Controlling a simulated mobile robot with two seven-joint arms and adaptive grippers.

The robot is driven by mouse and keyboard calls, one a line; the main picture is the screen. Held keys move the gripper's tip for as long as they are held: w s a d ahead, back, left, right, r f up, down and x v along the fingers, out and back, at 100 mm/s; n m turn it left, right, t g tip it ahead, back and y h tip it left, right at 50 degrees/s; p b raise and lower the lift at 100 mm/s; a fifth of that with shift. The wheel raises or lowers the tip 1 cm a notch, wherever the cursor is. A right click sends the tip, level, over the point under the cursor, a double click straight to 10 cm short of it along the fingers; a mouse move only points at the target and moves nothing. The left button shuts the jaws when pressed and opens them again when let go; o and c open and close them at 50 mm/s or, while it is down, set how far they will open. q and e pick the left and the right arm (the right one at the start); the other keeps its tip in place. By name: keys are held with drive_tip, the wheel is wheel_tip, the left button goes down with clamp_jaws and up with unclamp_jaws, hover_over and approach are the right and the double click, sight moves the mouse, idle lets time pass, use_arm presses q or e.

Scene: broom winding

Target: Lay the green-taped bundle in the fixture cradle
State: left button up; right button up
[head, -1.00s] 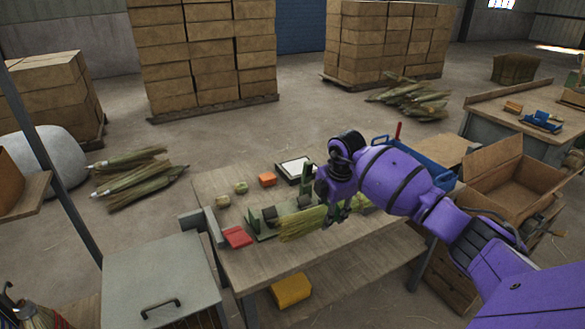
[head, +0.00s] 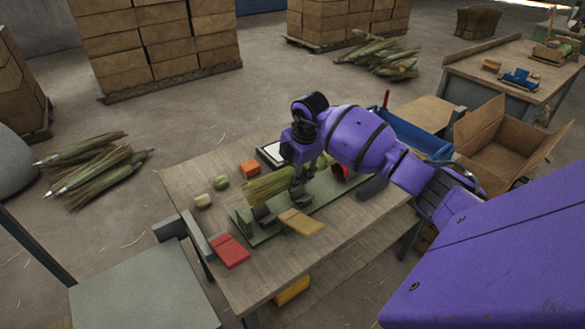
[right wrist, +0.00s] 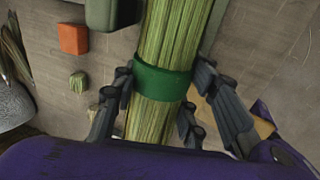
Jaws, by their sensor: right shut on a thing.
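The straw bundle (head: 266,188) shows at my right gripper (head: 300,190) in the head view. In the right wrist view the bundle (right wrist: 172,35) runs up the picture, with a green tape band (right wrist: 160,82) between my right gripper's fingers (right wrist: 158,98). The gripper is shut on the bundle at the band. The fixture, a long green base (head: 256,236) with a dark cradle block (head: 263,213), stands on the table. The bundle appears above or just behind the fixture; its exact height is unclear. My arm hides part of the fixture. My left gripper is not in view.
On the wooden table (head: 190,180) lie a tan block (head: 301,222), a red block (head: 230,250), an orange block (head: 250,168) and small round pieces (head: 203,201). A blue bin (head: 418,138) and an open cardboard box (head: 480,173) stand to the right.

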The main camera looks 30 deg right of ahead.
drive_tip(key=x, duration=0.2)
drive_tip(key=s+b+x, duration=0.1)
drive_tip(key=x, duration=0.1)
drive_tip(key=shift+f, duration=0.15)
drive_tip(key=shift+s+b+x, duration=0.15)
drive_tip(key=shift+b+x, duration=0.3)
drive_tip(key=shift+x, duration=0.15)
drive_tip(key=shift+s+b+x, duration=0.15)
drive_tip(key=shift+b+x, duration=0.25)
drive_tip(key=shift+x, duration=0.2)
drive_tip(key=shift+w+f+b, duration=0.1)
drive_tip(key=shift+f+b, duration=0.2)
drive_tip(key=shift+f, duration=0.4)
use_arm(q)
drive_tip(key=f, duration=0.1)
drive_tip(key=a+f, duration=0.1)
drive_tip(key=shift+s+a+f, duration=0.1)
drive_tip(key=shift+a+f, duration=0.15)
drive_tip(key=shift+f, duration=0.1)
use_arm(e)
drive_tip(key=shift+a+f, duration=0.1)
drive_tip(key=shift+f, duration=0.15)
drive_tip(key=o, duration=1.2)
drive_tip(key=shift+f, duration=0.15)
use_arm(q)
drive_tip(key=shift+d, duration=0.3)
use_arm(e)
drive_tip(key=shift+o, duration=0.2)
drive_tip(key=shift+r, duration=0.2)
